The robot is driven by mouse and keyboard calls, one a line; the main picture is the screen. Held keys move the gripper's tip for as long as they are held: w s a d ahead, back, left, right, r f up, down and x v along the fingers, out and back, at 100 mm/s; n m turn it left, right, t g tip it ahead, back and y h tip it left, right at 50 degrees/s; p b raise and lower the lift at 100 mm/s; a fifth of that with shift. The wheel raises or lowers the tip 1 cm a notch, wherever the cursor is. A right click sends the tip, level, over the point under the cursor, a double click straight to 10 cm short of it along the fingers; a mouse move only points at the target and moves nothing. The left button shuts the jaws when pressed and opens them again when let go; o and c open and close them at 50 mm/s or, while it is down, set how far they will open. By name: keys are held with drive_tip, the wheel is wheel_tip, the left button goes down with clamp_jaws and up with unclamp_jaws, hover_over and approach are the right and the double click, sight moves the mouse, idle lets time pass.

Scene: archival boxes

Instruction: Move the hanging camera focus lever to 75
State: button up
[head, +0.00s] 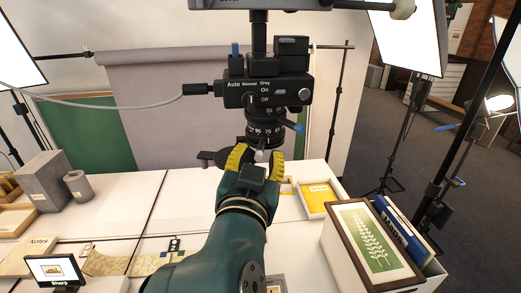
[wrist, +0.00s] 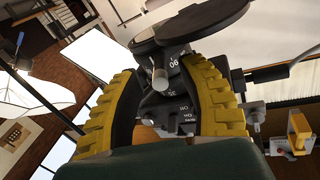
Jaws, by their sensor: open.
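The black hanging camera (head: 266,88) hangs on a post in the upper middle of the head view. Its lens ring (head: 266,130) carries white numbers, with 90 and 75 readable. A short grey peg (head: 259,154) sticks out below the ring, and a blue-tipped lever (head: 294,126) stands at its right; I cannot tell which is the focus lever. My gripper (head: 256,161) is open just below the lens, with yellow ridged fingers. In the wrist view, the grey peg (wrist: 160,80) stands between the fingers (wrist: 158,68), with gaps on both sides.
A dark round disc on an arm (head: 212,157) juts out left of the lens, close to my left finger. A small screen reading Sharp (head: 53,270) stands at lower left. A framed plant print (head: 370,245) lies on a white box at right. A grey cable (head: 120,106) runs left.

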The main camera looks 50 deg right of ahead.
drive_tip(key=v, duration=0.9)
drive_tip(key=shift+a, duration=0.35)
drive_tip(key=shift+s, duration=0.15)
drive_tip(key=w+a+f+n+t+y, duration=0.3)
drive_tip(key=w+a+n+t+y, duration=0.2)
drive_tip(key=w+a+t+y, duration=0.15)
drive_tip(key=s+a+r+n+t+y, duration=0.1)
drive_tip(key=a+r+n+t+y, duration=0.25)
drive_tip(key=a+n+y, duration=0.2)
drive_tip(key=s+a+r+n+t+y, duration=0.2)
drive_tip(key=a+n+t+y, duration=0.2)
drive_tip(key=a, duration=0.2)
wheel_tip(320, 180, up, 13)
drive_tip(key=p, duration=1.3)
drive_tip(key=shift+w+d+h, duration=0.15)
drive_tip(key=shift+w+h, duration=0.1)
drive_tip(key=shift+h, duration=0.05)
